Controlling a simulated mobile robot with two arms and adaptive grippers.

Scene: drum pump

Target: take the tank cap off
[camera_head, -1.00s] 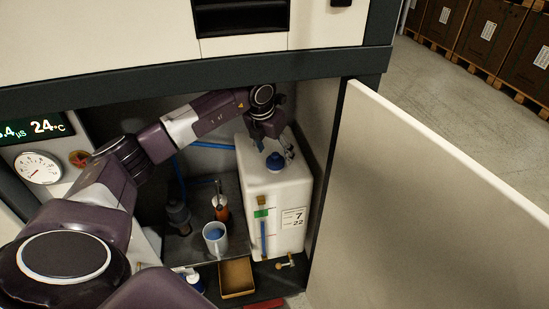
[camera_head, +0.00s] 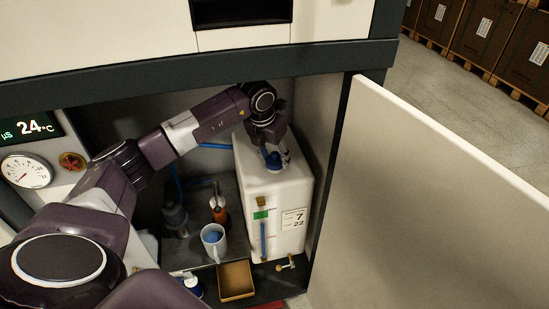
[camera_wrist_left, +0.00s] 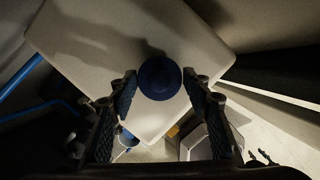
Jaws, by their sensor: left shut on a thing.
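The white tank (camera_head: 262,195) stands at the right side of the open cabinet. Its blue cap (camera_head: 273,164) is on the top face, partly hidden by my fingers. My left gripper (camera_head: 274,156) reaches down over the tank top and is shut on the cap. In the left wrist view the round dark blue cap (camera_wrist_left: 159,76) lies between the two fingertips of my left gripper (camera_wrist_left: 160,92), over the pale tank top (camera_wrist_left: 95,50). The wrist view is dim, so finger contact is hard to see. My right gripper is not in view.
The open door (camera_head: 440,190) bounds the right. The cabinet's upper edge (camera_head: 200,78) runs just above my arm.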

